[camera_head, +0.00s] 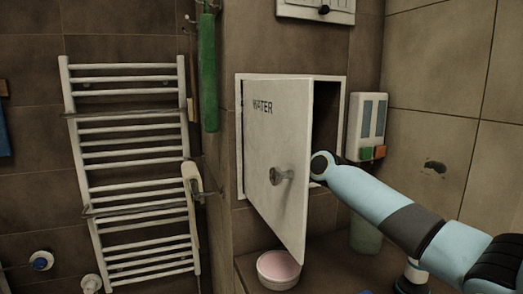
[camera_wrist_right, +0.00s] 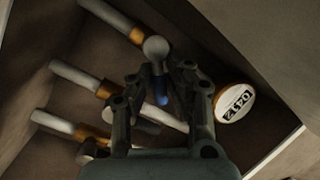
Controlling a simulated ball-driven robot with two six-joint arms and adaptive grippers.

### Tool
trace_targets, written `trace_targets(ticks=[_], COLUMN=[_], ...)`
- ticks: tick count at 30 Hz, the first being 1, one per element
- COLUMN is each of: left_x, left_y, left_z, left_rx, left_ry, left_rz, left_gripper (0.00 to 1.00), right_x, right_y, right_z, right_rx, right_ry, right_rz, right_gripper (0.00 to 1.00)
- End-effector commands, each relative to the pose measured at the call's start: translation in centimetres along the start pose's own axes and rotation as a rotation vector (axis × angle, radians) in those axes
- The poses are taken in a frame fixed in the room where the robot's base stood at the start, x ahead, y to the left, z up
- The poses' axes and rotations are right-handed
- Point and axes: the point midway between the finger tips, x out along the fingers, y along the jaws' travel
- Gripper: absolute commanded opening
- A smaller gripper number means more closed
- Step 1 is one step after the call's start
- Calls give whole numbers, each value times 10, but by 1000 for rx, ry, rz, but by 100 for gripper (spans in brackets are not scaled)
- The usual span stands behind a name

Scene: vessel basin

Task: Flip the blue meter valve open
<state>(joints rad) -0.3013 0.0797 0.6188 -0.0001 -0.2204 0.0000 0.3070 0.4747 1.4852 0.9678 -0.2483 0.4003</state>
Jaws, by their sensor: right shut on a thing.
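The blue meter valve handle (camera_wrist_right: 161,90) shows in the right wrist view, between the fingers of my right gripper (camera_wrist_right: 160,82). The gripper is shut on it. A round grey knob or cap (camera_wrist_right: 156,48) sits just above the blue part. The meter's round white dial with dark digits (camera_wrist_right: 235,103) is to the right of the fingers. In the head view the open white cabinet door marked WATER (camera_head: 276,145) hides my right gripper and the valve. My right arm reaches in from the right behind this door. My left gripper is not in view.
White pipes with brass fittings (camera_wrist_right: 76,74) run at the left inside the cabinet. The door has a key-like knob (camera_head: 281,175). A white towel rack (camera_head: 130,120) stands left, a dispenser (camera_head: 368,120) hangs right, and a pink-topped round tub (camera_head: 278,270) sits below the door.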

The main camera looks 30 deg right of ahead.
Motion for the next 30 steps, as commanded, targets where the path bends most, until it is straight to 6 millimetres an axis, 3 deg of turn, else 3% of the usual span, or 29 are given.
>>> trace_targets(ticks=[16,30], left_x=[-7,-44], left_y=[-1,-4], left_z=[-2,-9], left_rx=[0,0], left_ry=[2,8], left_rz=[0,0], left_gripper=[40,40], right_x=[-1,1], right_y=[4,-8], right_z=[4,5], right_rx=[-60,-418], right_ry=[-24,-102], right_rz=[29,120], right_gripper=[0,0])
